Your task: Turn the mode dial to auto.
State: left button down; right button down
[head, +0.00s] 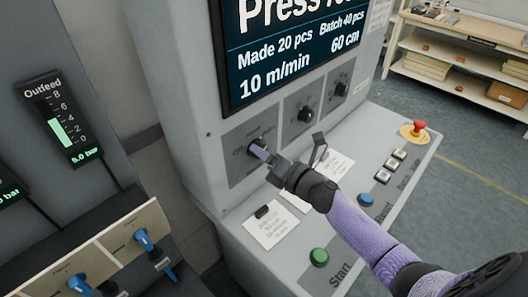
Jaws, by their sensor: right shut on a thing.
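The mode dial (254,143) is a dark knob on the leftmost of three dial plates on the grey control cabinet, in the head view. My right gripper (264,154) reaches it from the lower right, and its jaws are shut on the knob. The fingers cover most of the knob, so its pointer is hidden. The small labels around it are too blurred and covered to read in full; "Off" seems to show at its left. My left gripper is not in view.
Two more dials (305,114) sit to the right. Above is a screen (295,55). The sloped panel below bears a green Start button (319,257), a blue Reset button (365,199), a red emergency button (419,125) and paper notes (271,227). Blue-handled valves (145,240) stand lower left.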

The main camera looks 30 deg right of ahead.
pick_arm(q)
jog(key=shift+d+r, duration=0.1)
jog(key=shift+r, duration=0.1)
pick_arm(e)
jog(key=shift+m, duration=0.5)
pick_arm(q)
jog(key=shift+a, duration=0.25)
pick_arm(e)
jog(key=shift+c, duration=0.4)
grip_release()
